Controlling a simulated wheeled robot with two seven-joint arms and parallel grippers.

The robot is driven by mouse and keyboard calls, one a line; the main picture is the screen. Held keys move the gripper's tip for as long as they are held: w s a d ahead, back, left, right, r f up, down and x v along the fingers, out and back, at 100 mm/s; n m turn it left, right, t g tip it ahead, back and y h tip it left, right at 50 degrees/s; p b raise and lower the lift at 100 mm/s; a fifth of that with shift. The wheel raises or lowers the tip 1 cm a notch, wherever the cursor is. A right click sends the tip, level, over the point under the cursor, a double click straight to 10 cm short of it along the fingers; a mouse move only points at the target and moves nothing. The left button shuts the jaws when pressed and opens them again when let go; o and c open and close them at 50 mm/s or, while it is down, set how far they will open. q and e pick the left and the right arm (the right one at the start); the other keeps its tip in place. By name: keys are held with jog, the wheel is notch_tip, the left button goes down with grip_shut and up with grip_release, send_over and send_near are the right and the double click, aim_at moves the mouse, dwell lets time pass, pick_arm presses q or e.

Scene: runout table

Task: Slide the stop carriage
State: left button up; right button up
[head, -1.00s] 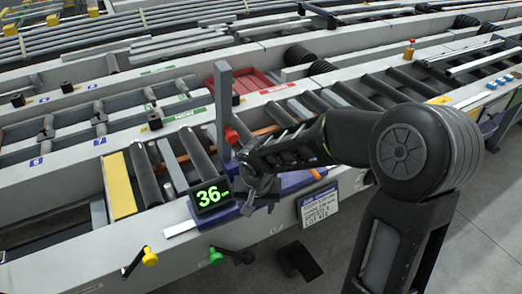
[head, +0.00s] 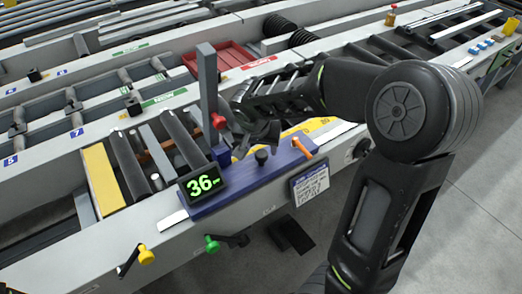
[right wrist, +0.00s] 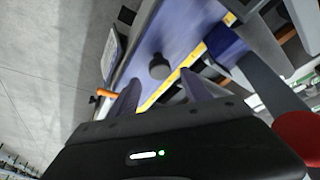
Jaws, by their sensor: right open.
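The stop carriage has a long blue base (head: 235,192) on the front rail, a grey upright post (head: 207,85), a red knob (head: 218,121) and a display (head: 202,184) reading 36. A small black knob (head: 262,157) and an orange lever (head: 302,147) sit on the base. My right gripper (head: 265,132) is open and empty, behind and above the black knob. In the right wrist view, the black knob (right wrist: 158,66) shows beyond and between the spread fingertips (right wrist: 159,80), apart from them. My left gripper is out of view.
Yellow (head: 146,255) and green (head: 212,244) crank handles stick out below the rail. A yellow plate (head: 103,178) and rollers (head: 127,167) lie left of the carriage. A red tray (head: 225,60) is behind. A label card (head: 310,184) hangs at the front.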

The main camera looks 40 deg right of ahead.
aim_at(261, 153)
jog(key=x, duration=0.4)
grip_shut()
dwell(0.6)
dwell(0.9)
